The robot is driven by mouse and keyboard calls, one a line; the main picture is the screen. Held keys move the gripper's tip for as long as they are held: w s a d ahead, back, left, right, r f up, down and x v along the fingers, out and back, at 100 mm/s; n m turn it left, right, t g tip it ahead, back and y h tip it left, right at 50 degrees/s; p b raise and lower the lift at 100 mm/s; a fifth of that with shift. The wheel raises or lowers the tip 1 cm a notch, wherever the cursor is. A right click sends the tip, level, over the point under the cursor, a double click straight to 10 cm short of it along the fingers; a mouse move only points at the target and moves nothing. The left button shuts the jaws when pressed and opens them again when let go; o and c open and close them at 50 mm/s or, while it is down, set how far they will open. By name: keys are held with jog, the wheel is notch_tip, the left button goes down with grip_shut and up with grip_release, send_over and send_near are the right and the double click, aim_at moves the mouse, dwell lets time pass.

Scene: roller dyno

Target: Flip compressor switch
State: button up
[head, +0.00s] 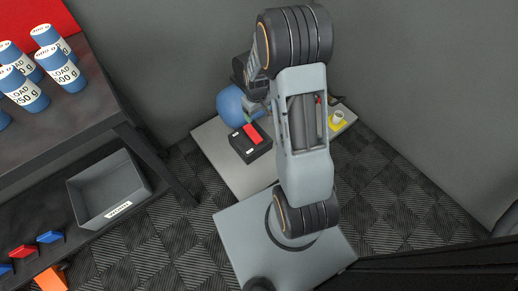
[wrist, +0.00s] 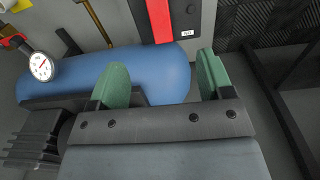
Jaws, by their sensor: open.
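The compressor has a blue tank (head: 231,106), which spans the middle of the wrist view (wrist: 165,75). A black switch box (head: 242,148) with a red rocker (head: 252,133) sits in front of the tank in the head view. In the wrist view the red rocker (wrist: 160,18) is at the top edge and partly cut off, with a small white label beside it. My gripper (wrist: 163,77) is open and empty, its green fingertips apart over the tank and short of the rocker in the picture. I cannot tell whether they touch the tank.
A pressure gauge (wrist: 41,68) is at the left of the wrist view. The compressor stands on a grey platform (head: 213,147) by the wall, with a yellow-and-white item (head: 337,120) at its right. At left, a dark bench (head: 75,110) holds load canisters (head: 62,70); a grey bin (head: 108,190) sits below.

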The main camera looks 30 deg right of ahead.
aim_at(259, 141)
jog(key=f+b, duration=0.2)
jog(key=f, duration=0.4)
jog(key=f+b, duration=0.2)
jog(key=f, duration=0.5)
jog(key=d+f+b, duration=0.1)
jog(key=f+b, duration=0.2)
jog(key=f, duration=0.4)
jog(key=shift+w+f, duration=0.15)
jog(key=shift+f, duration=0.05)
jog(key=shift+c, duration=0.3)
jog(key=c, duration=0.9)
jog(key=shift+o, duration=0.2)
jog(key=shift+w+r+g+p, duration=0.2)
jog(key=shift+r+g+p, duration=0.4)
jog(key=shift+g+p, duration=0.4)
jog(key=shift+w+a+r+g+h, duration=0.1)
jog(key=shift+g+h, duration=0.05)
jog(key=shift+g, duration=0.4)
jog(key=shift+w+d+r+g+h, duration=0.1)
jog(key=shift+r+g+h, duration=0.1)
jog(key=shift+g, duration=0.4)
jog(key=shift+w+a+r+g+h, duration=0.1)
jog(key=shift+g+h, duration=0.05)
jog(key=shift+g, duration=0.4)
jog(key=o, duration=0.9)
jog(key=shift+p, duration=0.3)
